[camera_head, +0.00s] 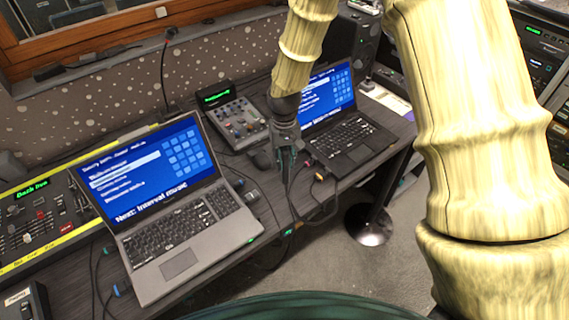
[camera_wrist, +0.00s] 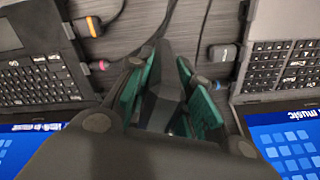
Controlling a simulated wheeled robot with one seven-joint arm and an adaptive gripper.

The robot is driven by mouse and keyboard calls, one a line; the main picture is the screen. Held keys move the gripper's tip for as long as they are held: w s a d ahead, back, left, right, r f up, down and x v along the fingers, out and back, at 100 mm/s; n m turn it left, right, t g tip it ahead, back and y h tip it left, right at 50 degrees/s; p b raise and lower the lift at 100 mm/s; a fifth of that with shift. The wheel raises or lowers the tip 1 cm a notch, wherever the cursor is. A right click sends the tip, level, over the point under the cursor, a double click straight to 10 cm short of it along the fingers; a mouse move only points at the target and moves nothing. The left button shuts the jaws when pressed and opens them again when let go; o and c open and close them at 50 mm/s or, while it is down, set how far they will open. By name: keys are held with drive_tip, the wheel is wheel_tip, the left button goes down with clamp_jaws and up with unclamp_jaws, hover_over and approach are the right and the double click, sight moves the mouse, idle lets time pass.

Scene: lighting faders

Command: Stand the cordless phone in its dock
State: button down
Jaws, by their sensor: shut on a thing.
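My gripper (camera_head: 288,162) hangs over the desk in the gap between two laptops. In the wrist view, its green-padded fingers (camera_wrist: 168,95) are shut on a dark, long thing, which looks like the cordless phone (camera_wrist: 164,82). The phone cannot be told apart from the dark fingers in the head view. A black unit with a white label (camera_head: 24,302) is partly in view at the lower left corner of the head view; it may be the dock, but I cannot tell.
A grey laptop (camera_head: 165,205) stands open left of my gripper, a black laptop (camera_head: 345,115) to its right. A small mixer (camera_head: 238,120) sits behind. A lighting desk (camera_head: 45,220) lies at the far left. Cables and plugs (camera_head: 252,197) run between the laptops along the desk's front edge.

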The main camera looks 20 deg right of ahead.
sight(285, 166)
drive_tip(key=shift+f+p, duration=0.65)
drive_tip(key=shift+f, duration=1.1)
drive_tip(key=shift+f, duration=0.15)
drive_tip(key=c, duration=1.3)
unclamp_jaws()
drive_tip(key=shift+o, duration=0.2)
wheel_tip(285, 166, up, 12)
drive_tip(key=b, duration=0.3)
drive_tip(key=shift+f, duration=0.25)
drive_tip(key=shift+o, duration=0.4)
drive_tip(key=shift+r, duration=0.3)
drive_tip(key=shift+f+b, duration=0.1)
drive_tip(key=shift+b, duration=0.3)
